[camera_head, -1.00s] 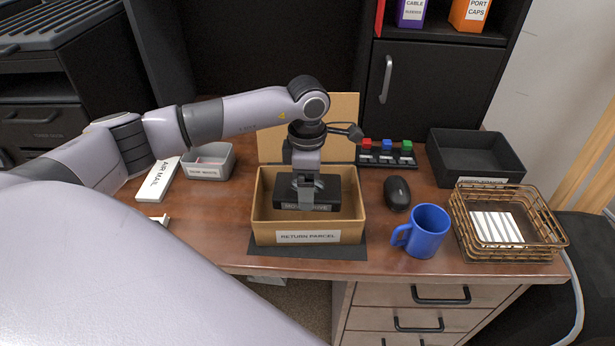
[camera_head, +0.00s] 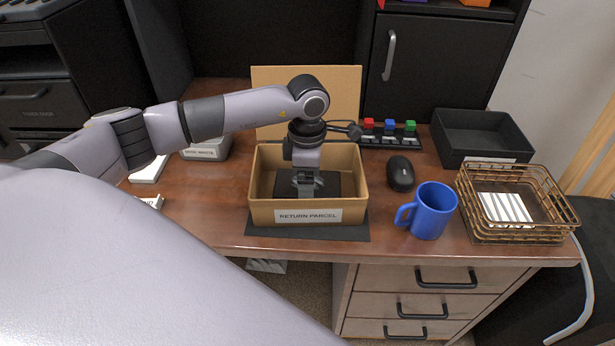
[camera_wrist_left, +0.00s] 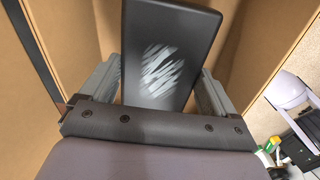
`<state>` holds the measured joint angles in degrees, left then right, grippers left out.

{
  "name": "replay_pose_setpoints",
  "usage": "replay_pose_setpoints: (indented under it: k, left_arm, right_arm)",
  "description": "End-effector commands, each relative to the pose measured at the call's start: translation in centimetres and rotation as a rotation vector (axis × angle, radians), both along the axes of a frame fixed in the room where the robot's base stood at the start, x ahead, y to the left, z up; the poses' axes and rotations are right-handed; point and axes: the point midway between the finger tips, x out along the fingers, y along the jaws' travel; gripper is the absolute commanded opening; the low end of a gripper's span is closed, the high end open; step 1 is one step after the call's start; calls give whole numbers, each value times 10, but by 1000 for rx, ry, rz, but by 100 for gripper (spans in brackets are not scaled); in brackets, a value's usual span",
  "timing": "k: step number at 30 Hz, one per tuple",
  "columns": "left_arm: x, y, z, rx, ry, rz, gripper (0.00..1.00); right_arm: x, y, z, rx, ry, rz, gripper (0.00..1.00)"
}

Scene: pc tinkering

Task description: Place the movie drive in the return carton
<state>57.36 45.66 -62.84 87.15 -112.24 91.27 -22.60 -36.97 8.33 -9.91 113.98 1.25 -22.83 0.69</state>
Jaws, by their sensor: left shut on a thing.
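The movie drive, a flat black box (camera_head: 345,184), is inside the return carton. The carton (camera_head: 262,212) is an open brown box labelled "RETURN PARCEL" with its flap raised at the back. My left gripper (camera_head: 307,190) reaches down into the carton and is shut on the drive. In the left wrist view the drive (camera_wrist_left: 165,50), with a pale scribbled patch, sits between the two fingers (camera_wrist_left: 158,92), with carton walls around it. The front wall hides the drive's lower part, so I cannot tell whether it touches the carton floor. My right gripper is not in view.
The carton stands on a dark mat (camera_head: 355,232). To its right are a blue mug (camera_head: 432,212), a black mouse (camera_head: 400,174), a wire basket (camera_head: 510,232) and a black tray (camera_head: 470,152).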

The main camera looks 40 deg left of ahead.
Motion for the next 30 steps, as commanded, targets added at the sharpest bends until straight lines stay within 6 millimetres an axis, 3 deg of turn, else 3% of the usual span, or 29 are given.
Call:
replay_pose_setpoints:
  k: [15,16,17,23,30]
  left_arm:
    - [1,0,-6,-2,-5,0,10]
    - [1,0,-6,-2,-5,0,96]
    - [1,0,-5,-2,-5,0,100]
    - [-1,0,-8,1,2,0,100]
    - [0,0,2,0,-1,-1,100]
  right_arm:
    - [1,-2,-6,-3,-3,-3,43]
    - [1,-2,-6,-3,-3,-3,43]
    - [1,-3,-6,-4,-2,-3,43]
    - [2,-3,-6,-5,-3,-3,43]
    - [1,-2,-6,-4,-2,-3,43]
